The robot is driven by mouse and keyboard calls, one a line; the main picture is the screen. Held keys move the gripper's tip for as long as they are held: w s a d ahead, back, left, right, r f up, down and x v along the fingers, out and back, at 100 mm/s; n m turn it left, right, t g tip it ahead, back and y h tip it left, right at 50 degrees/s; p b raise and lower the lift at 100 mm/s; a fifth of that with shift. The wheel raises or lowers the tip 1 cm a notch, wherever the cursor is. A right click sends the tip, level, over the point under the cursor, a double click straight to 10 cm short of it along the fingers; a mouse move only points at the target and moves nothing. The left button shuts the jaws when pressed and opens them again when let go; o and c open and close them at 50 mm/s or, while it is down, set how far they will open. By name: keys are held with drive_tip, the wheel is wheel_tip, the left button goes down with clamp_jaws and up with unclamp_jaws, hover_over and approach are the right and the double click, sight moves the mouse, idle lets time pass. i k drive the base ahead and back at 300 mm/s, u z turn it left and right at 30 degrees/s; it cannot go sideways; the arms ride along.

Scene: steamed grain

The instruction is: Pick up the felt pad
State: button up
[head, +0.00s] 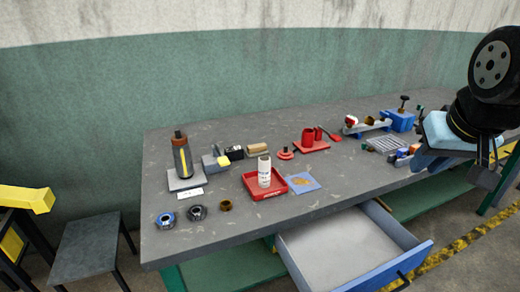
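A flat blue square (313,186) lies on the workbench, just right of the red tray. A small tan-orange patch (300,181) lies on it. One of these may be the felt pad, but they are too small to tell which. My gripper (482,178) is at the right side of the view, at the end of my dark arm and well to the right of the blue square. Its fingers are too small and partly hidden to show whether they are open or shut.
The grey workbench (225,232) has free room at its front left. The red tray (262,193) holds a white bottle (264,170). A red stand (311,146) and a blue vise (398,120) stand farther back. An open drawer (345,250) juts out in front.

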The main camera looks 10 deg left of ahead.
sight(260, 150)
drive_tip(key=z, duration=1.6)
drive_tip(key=i, duration=0.1)
drive_tip(key=u, duration=3.3)
drive_tip(key=k, duration=0.9)
drive_tip(key=z, duration=0.6)
drive_tip(key=i, duration=0.9)
drive_tip(key=z, duration=0.05)
